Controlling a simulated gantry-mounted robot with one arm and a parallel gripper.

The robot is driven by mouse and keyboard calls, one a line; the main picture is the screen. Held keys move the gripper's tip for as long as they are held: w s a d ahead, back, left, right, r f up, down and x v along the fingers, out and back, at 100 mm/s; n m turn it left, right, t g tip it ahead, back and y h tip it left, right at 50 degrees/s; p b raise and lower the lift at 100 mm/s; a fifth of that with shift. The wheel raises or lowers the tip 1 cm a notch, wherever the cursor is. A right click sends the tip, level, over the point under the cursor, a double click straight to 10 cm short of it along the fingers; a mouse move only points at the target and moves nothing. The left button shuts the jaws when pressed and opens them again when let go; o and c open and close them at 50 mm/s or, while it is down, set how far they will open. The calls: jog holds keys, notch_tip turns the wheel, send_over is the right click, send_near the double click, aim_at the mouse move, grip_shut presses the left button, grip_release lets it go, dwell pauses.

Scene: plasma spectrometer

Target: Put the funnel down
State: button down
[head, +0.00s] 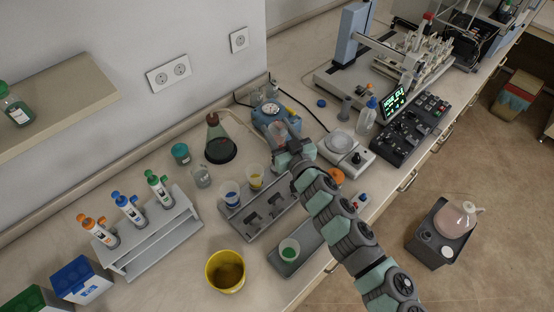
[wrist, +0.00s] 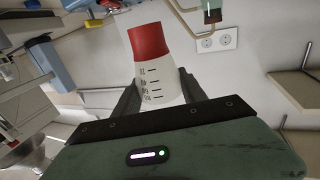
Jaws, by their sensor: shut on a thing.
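My gripper (wrist: 160,88) is shut on a tapered, whitish cup-like piece with dark graduation marks and a red end, which I take to be the funnel (wrist: 150,62). The fingers grip it from both sides. In the head view my gripper (head: 288,150) is above the bench, just in front of the blue device (head: 268,112). The funnel shows there only as a small pinkish patch (head: 279,131), partly hidden by my gripper. I cannot tell whether it touches anything beneath.
A green-content cup (head: 289,250) stands on a tray in front. A flask (head: 219,145) is left, a white scale (head: 343,148) right. Bare bench shows around the yellow bucket (head: 225,271).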

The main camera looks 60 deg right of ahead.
notch_tip(320, 180, down, 10)
jog(key=shift+f+b, duration=0.1)
jog(key=shift+b, duration=0.35)
jog(key=shift+f, duration=0.3)
jog(key=c, duration=0.6)
grip_release()
jog(key=shift+c, duration=0.2)
jog(key=shift+s+a, duration=0.2)
jog(key=shift+s, duration=0.1)
jog(key=v, duration=1.1)
jog(key=shift+a, duration=0.15)
jog(key=shift+r, duration=0.1)
